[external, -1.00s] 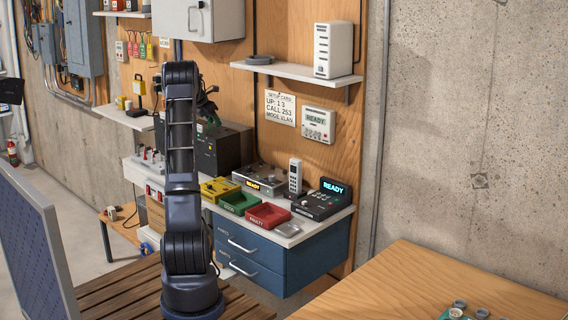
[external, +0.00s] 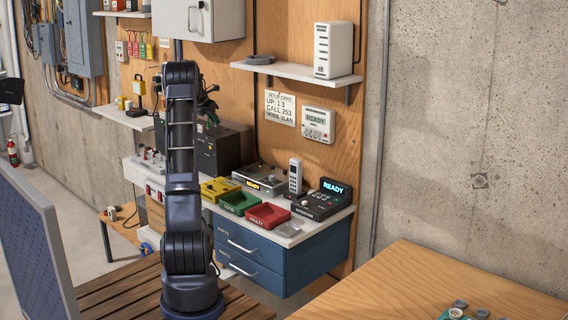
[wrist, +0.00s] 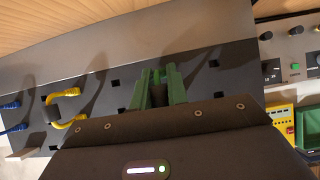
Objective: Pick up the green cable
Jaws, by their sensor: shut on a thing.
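In the wrist view my gripper (wrist: 160,84) has two green fingers pointing at a dark panel (wrist: 215,85) with square ports. The fingers are close together around a small dark-green piece (wrist: 157,92), which looks like the green cable's end. The rest of the green cable is hidden, and I cannot tell whether it still touches the panel. In the external view my gripper (external: 211,113) is small and partly hidden behind my arm, in front of the dark box (external: 224,150).
A yellow cable (wrist: 78,122) and blue cables (wrist: 10,105) are plugged in at the panel's left. On the bench stand yellow (external: 218,188), green (external: 239,203) and red (external: 268,216) trays, with control units behind. A shelf (external: 290,70) hangs above.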

